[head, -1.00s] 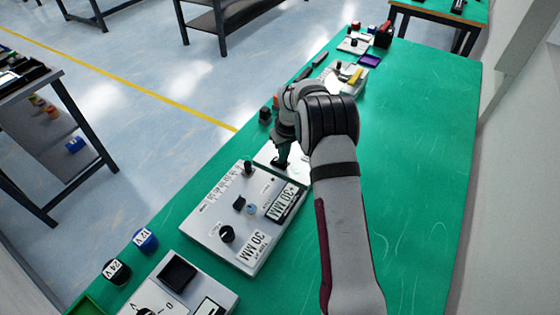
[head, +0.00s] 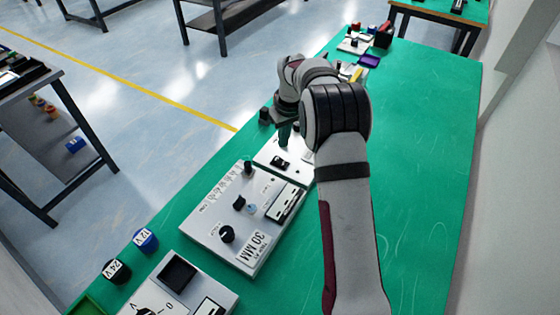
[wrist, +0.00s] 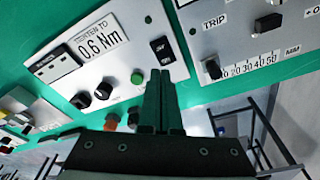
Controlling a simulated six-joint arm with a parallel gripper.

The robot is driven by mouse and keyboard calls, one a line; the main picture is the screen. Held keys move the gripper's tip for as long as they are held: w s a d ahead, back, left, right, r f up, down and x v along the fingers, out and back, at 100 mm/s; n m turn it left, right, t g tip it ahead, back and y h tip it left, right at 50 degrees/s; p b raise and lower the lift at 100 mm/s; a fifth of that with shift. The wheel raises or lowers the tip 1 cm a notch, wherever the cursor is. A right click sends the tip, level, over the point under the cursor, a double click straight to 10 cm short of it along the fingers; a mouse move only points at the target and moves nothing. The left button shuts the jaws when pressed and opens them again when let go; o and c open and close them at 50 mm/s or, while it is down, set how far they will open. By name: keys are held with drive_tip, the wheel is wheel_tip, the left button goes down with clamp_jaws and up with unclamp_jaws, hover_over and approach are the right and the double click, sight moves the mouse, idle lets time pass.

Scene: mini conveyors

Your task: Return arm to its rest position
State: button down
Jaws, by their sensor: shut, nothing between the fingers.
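My gripper (head: 285,143) is over the second white panel (head: 268,157), which carries a small black rocker switch (head: 280,162). In the wrist view its two dark fingers (wrist: 162,78) are shut together with nothing between them. That view shows a white panel (wrist: 110,72) labelled 0.6 Nm, with the rocker switch (wrist: 162,48), a green button (wrist: 138,78) and two black knobs just beyond the fingers. My arm hides part of this panel in the head view.
A larger white panel (head: 215,228) with knobs, a slider scale and a 30 MM label lies nearer. Another panel (head: 160,290) is in front. The green bench (head: 425,170) is clear on the right.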

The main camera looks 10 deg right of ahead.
drive_tip(key=s+a+r+m, duration=0.2)
drive_tip(key=s+a+r, duration=0.1)
drive_tip(key=s+r, duration=0.4)
drive_tip(key=s+a+r+m, duration=0.2)
drive_tip(key=s+r, duration=0.3)
drive_tip(key=s, duration=0.4)
drive_tip(key=s+a+f+m+g, duration=0.1)
drive_tip(key=s+a+m, duration=0.1)
drive_tip(key=s, duration=1)
drive_tip(key=s+a+m+g+y, duration=0.1)
drive_tip(key=s+a+m, duration=0.1)
drive_tip(key=s, duration=1)
drive_tip(key=shift+s+f+m, duration=0.15)
drive_tip(key=shift+f+m, duration=0.15)
drive_tip(key=shift+f, duration=0.05)
